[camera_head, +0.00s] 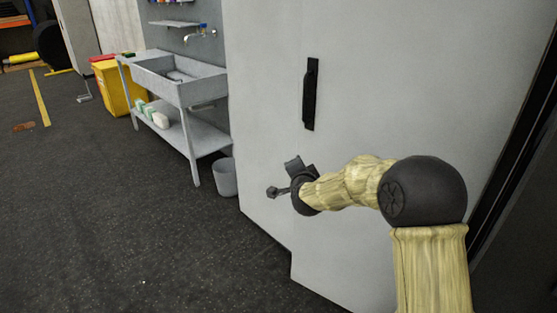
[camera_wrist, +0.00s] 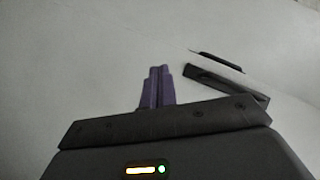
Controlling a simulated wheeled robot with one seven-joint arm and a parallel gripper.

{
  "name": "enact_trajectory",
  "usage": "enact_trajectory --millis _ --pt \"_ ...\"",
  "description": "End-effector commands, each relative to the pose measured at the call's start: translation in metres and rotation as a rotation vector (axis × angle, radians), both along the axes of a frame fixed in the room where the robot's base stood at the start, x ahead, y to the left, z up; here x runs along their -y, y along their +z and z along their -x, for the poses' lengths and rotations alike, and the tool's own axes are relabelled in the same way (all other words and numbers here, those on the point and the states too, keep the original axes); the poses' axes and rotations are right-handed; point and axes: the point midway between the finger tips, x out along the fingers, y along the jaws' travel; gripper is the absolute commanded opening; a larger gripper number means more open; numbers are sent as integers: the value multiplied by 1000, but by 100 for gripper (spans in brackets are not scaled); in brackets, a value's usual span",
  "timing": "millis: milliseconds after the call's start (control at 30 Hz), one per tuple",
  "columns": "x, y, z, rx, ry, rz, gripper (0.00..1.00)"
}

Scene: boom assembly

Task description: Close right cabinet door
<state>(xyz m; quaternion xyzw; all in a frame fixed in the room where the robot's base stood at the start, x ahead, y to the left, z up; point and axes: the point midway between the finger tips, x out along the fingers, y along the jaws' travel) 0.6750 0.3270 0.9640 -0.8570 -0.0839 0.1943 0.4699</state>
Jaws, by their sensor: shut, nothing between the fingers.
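A large light grey cabinet front (camera_head: 400,80) fills the middle and right of the head view. It carries a long black upright handle (camera_head: 310,95). My gripper (camera_head: 281,180) is below and slightly left of this handle, close in front of the grey surface. I cannot tell whether it touches. In the wrist view my shut, empty fingers (camera_wrist: 157,90) point at the plain grey surface (camera_wrist: 80,70). A dark handle (camera_wrist: 228,84) lies to their right, with a second dark bar (camera_wrist: 217,61) beyond a pale strip. My arm hides part of the lower panel.
A dark gap (camera_head: 510,150) runs along the panel's right side. At left stand a grey sink bench (camera_head: 180,85), a grey bin (camera_head: 224,178) and a yellow container (camera_head: 112,88). The dark floor (camera_head: 130,220) at lower left is clear.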

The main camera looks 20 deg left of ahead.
Motion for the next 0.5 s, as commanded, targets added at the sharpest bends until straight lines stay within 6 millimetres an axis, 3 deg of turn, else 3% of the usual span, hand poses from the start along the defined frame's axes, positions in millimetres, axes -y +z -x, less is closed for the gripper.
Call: enact_trajectory --millis 33,167,267,400,500 --pt "28 -2 11 -33 32 103 0" --pt "97 -22 51 -153 126 358 0" --pt "155 -39 94 -273 194 534 0" --pt "235 -63 174 -472 292 733 0" --pt "282 -77 238 -620 367 829 0"
